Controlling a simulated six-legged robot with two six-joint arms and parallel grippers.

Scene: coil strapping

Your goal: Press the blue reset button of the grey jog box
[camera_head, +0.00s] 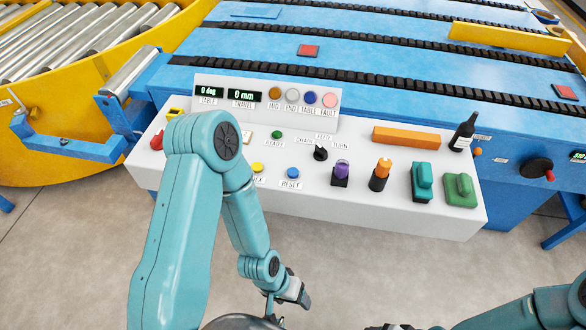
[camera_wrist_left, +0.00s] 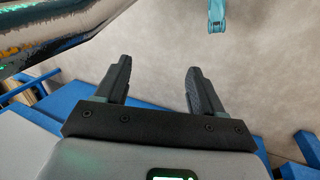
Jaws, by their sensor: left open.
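The grey jog box (camera_head: 400,212) is a long pale console in front of the blue machine. Its blue reset button (camera_head: 292,172) is a small round cap on the top face, above a RESET label. A yellow button (camera_head: 257,167) is just left of it. My left gripper (camera_head: 303,297) hangs in front of the box, low in the head view and well below the reset button. It is open and empty in the left wrist view (camera_wrist_left: 158,78), over bare floor. My right gripper (camera_head: 390,327) is mostly cut off at the bottom edge.
The box also carries a black selector knob (camera_head: 320,153), a purple switch (camera_head: 341,172), an orange switch (camera_head: 380,174), teal and green blocks, an orange bar (camera_head: 406,137) and a dark bottle (camera_head: 464,132). A display panel (camera_head: 265,103) stands behind. My left arm hides part of the box's left side.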

